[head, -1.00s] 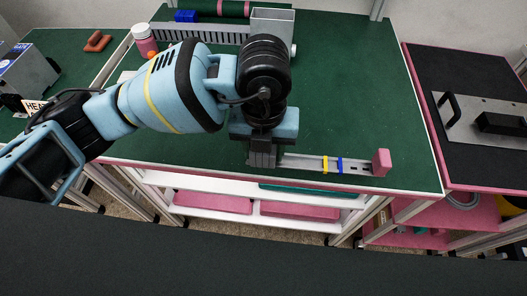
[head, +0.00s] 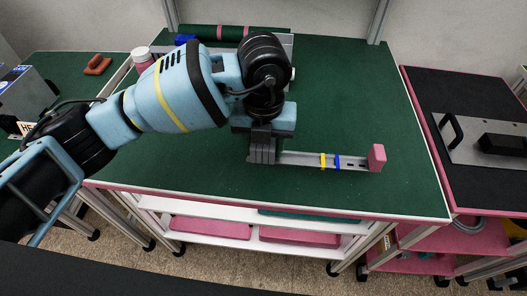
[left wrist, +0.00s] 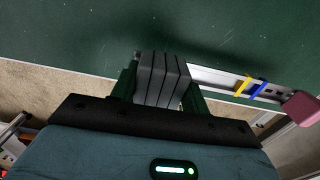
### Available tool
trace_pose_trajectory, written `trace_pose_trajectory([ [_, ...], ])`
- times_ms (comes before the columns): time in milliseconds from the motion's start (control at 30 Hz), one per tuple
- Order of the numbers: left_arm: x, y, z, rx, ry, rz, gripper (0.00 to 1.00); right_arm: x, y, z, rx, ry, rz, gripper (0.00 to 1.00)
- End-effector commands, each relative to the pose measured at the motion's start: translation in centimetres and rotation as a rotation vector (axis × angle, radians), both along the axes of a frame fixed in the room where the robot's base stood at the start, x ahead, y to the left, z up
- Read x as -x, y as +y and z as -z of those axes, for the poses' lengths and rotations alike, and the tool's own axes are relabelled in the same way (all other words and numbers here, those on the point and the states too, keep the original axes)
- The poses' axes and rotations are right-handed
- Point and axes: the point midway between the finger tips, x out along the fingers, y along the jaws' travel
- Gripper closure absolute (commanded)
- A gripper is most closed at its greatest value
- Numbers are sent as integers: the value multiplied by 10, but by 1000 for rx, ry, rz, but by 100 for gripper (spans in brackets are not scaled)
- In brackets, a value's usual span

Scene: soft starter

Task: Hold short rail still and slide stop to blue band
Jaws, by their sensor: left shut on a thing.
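The short rail (head: 305,159) lies on the green table near its front edge. It also shows in the left wrist view (left wrist: 218,77). It bears a yellow band (head: 322,160) and, right of it, a blue band (head: 337,162). A pink block (head: 376,157) stands at its right end. My left gripper (head: 263,150) is shut on a grey ribbed block (left wrist: 162,80) at the rail's left end, left of both bands. I cannot tell for sure whether this block is the stop. The gripper hides the rail's left end. My right gripper is not in view.
A pink bottle (head: 141,58), a blue block (head: 184,39) and a green roll with pink bands (head: 232,33) are at the back. A dark table with a metal plate (head: 475,140) stands at the right. The green table right of my arm is clear.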

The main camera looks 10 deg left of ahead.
Motion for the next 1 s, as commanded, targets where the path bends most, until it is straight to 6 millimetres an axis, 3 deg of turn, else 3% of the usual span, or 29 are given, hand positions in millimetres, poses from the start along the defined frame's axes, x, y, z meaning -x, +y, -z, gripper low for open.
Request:
trace_pose_trajectory([
  [467, -33, 2, 1, 2, 0, 0, 84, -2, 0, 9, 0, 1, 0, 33],
  [1000, -69, 6, 1, 1, 0, -1, 84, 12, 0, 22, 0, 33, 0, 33],
])
